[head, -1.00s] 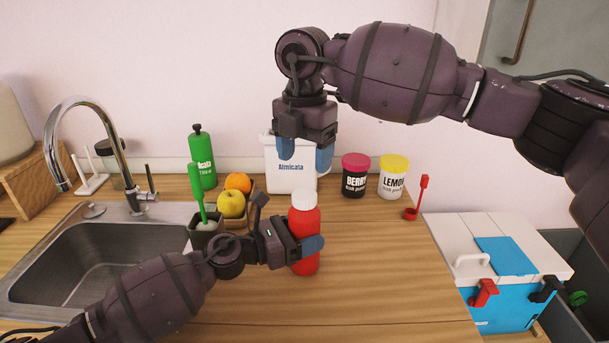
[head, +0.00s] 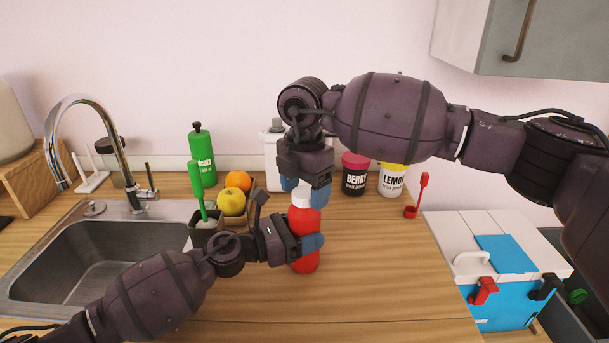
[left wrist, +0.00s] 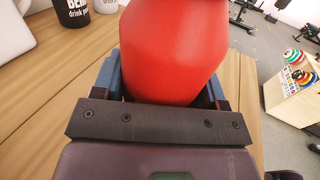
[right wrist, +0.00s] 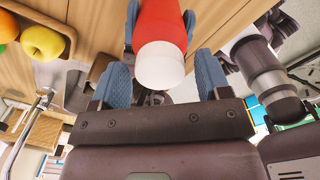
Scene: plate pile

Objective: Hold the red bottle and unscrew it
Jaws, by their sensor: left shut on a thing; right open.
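The red bottle (head: 304,226) with a white cap (head: 301,197) stands upright near the middle of the counter. My left gripper (head: 306,244) is shut around its body from the left. The red body also fills the left wrist view (left wrist: 174,50), between the blue fingers. My right gripper (head: 304,190) is open above the bottle, pointing down, its fingers near the cap's height. In the right wrist view, the white cap (right wrist: 160,66) lies between the two spread blue fingers, with gaps on both sides.
Behind stand a white container (head: 271,160), partly hidden by my right gripper, a berry jar (head: 355,174) and a lemon jar (head: 392,181). A green bottle (head: 202,157), fruit and the sink (head: 90,260) are left.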

